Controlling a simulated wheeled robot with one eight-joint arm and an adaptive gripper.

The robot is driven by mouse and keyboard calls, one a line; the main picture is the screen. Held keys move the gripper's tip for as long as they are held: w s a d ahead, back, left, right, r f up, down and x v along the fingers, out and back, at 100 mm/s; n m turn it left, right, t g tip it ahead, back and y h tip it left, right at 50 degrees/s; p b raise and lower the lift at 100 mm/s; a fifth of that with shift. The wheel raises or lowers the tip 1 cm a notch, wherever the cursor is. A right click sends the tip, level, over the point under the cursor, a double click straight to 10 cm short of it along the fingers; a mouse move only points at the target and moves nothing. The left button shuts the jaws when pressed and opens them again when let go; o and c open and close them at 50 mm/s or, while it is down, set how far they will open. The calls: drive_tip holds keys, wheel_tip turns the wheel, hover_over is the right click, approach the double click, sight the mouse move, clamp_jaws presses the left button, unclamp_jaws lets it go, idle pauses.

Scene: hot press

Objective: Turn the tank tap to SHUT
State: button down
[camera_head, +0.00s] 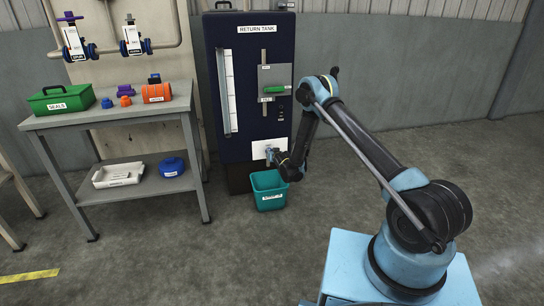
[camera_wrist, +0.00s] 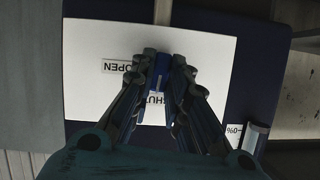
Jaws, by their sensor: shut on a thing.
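The dark blue return tank (camera_head: 232,110) stands at the back, with a white plate (camera_head: 261,144) low on its front. In the wrist view the plate (camera_wrist: 85,60) carries an OPEN label (camera_wrist: 120,67) and a SHUT label (camera_wrist: 153,99), partly covered. My gripper (camera_head: 271,154) is at this plate. In the wrist view my gripper (camera_wrist: 163,68) is shut on the blue tap handle (camera_wrist: 158,83), which lies between its fingers beside the SHUT label. The fingers hide much of the tap, so I cannot tell its exact angle.
A teal bin (camera_head: 269,186) stands on the floor just below the tap. Left of the tank is a grey workbench (camera_head: 110,112) with a green SEALS box (camera_head: 60,100) and an orange cylinder (camera_head: 156,93). The floor to the right is clear.

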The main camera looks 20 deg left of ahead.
drive_tip(key=shift+w+a+f+n, duration=0.1)
drive_tip(key=shift+w+n, duration=0.05)
drive_tip(key=shift+n, duration=0.25)
drive_tip(key=shift+w+h, duration=0.1)
drive_tip(key=shift+h, duration=0.2)
drive_tip(key=c, duration=1.7)
unclamp_jaws()
drive_tip(key=shift+o, duration=0.7)
drive_tip(key=shift+f, duration=0.15)
wheel_tip(320, 180, up, 10)
